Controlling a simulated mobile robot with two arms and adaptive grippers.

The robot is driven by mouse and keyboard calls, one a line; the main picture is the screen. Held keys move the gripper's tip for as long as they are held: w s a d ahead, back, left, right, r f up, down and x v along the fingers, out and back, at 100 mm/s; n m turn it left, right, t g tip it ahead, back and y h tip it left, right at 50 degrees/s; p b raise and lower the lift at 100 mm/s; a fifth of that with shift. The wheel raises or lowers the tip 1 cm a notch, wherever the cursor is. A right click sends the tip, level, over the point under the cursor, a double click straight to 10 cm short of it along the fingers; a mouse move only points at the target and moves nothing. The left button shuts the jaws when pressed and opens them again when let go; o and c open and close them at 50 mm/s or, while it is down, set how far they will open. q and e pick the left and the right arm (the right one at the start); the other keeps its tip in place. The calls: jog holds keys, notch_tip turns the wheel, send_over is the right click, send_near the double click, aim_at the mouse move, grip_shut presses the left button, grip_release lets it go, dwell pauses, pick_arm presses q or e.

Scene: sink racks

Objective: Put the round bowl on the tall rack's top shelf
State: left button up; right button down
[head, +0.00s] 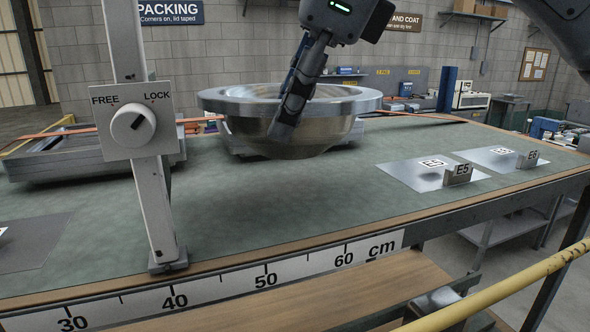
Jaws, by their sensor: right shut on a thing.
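The round bowl (345,127) is a large, shiny metal basin with a wide flat rim, roughly level above the far middle of the bench. My right gripper (285,125) comes down from above, shut on the bowl's near rim, with its fingers against the near wall. A low grey metal frame (238,148) shows partly behind and below the bowl; most of it is hidden. I cannot tell whether the bowl touches it. No tall rack with a top shelf can be made out clearly. My left gripper is not in view.
A white post with a FREE/LOCK knob (133,125) stands at the front left. Another low metal frame (60,168) lies behind it. The green bench top (290,215) is clear in the middle.

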notch_tip(320, 180, down, 6)
jog(key=shift+r+p, duration=0.1)
jog(key=shift+p, duration=0.75)
jog(key=shift+f, duration=0.45)
jog(key=shift+s+f, duration=0.1)
jog(key=shift+f, duration=0.15)
jog(key=c, duration=1)
grip_release()
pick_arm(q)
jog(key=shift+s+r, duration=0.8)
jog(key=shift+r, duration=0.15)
pick_arm(e)
jog(key=shift+o, duration=0.2)
